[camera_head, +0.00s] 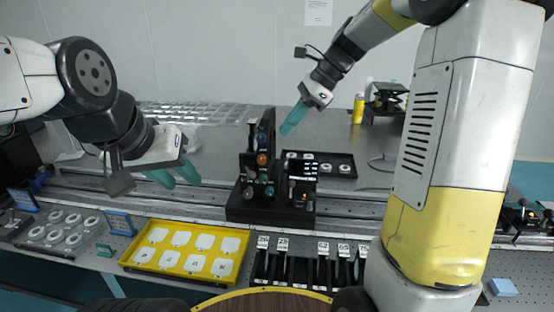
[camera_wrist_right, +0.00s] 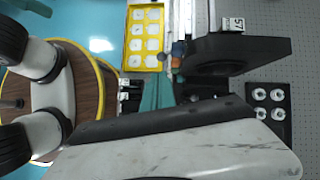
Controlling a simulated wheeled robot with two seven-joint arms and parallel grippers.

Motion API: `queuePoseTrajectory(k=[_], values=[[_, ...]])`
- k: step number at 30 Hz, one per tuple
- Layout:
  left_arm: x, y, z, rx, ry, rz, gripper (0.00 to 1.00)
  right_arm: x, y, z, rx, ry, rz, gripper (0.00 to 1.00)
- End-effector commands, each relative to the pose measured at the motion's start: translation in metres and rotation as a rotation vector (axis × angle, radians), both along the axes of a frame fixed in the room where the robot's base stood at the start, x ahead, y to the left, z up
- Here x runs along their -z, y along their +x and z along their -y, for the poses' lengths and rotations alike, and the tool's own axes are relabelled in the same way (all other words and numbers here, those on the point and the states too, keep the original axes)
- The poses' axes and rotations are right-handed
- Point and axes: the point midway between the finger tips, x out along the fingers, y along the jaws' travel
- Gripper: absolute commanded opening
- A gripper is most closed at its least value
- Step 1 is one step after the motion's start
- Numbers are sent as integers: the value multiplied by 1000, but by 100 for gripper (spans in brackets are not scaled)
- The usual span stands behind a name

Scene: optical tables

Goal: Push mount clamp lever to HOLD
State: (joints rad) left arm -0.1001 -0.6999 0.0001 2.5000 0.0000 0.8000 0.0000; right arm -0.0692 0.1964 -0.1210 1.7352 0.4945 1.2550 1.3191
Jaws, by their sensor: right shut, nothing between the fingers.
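The black optical mount (camera_head: 272,205) stands upright on the rail in the middle of the table, with small orange, green and metal knobs on it. I cannot tell which small part is the clamp lever, nor its setting. My right gripper (camera_head: 289,126) is shut and empty, above and a little right of the mount's top, apart from it in the head view. Its teal fingers also show in the right wrist view (camera_wrist_right: 157,96), with a black block (camera_wrist_right: 240,52) to their right. My left gripper (camera_head: 174,174) is open and empty, left of the mount.
A yellow tray (camera_head: 127,259) of white square pieces lies at the front left. A black tray (camera_head: 346,159) with white round pieces is behind and right of the mount. Labelled black slots (camera_head: 300,272) stand in front. A yellow bottle (camera_head: 358,108) stands at the back right.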

Motion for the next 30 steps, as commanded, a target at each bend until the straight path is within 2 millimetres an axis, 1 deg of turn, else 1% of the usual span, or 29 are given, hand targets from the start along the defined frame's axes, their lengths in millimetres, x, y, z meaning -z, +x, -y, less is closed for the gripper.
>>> queuePoseTrajectory(k=[4, 14, 17, 20, 23, 30], values=[[0, 0, 0, 0, 0, 0, 36, 3, 6, -2, 32, 12, -38, 0], [0, 0, 0, 0, 0, 0, 36, 3, 6, -2, 34, 13, -39, 0], [0, 0, 0, 0, 0, 0, 36, 7, 6, -6, 32, 13, -39, 0], [0, 0, 0, 0, 0, 0, 36, 17, 6, -13, 31, 13, -40, 0], [0, 0, 0, 0, 0, 0, 36, 32, 6, -23, 31, 13, -40, 0], [0, 0, 0, 0, 0, 0, 36, 75, 6, -54, 30, 12, -42, 0]])
